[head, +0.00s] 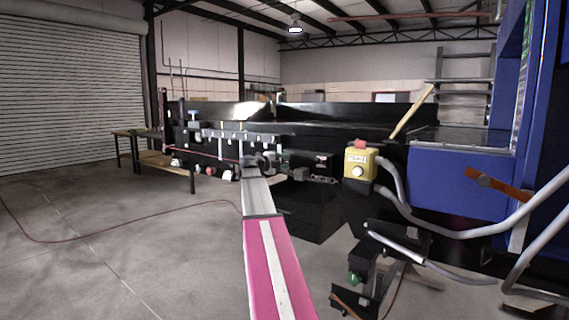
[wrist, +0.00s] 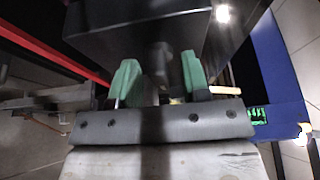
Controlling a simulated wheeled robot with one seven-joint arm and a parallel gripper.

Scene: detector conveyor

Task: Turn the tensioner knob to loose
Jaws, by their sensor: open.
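My gripper shows in the wrist view (wrist: 160,74) with its two green fingers apart. A blurred dark grey post or knob (wrist: 160,58) stands between or just beyond the fingers. I cannot tell whether it is the tensioner knob or whether the fingers touch it. A large black housing (wrist: 150,25) fills the space beyond the fingertips. In the head view my arm reaches to the front side of the black conveyor (head: 340,112). The gripper's end is hard to make out there among dark parts, and no tensioner knob can be clearly identified.
A yellow button box (head: 360,163) with a red top sits right of my arm, with grey conduits (head: 455,234) curving from it. A blue machine (head: 455,180) stands at the right. A workbench (head: 128,145) is behind at left. The left floor is open, crossed by a thin cable.

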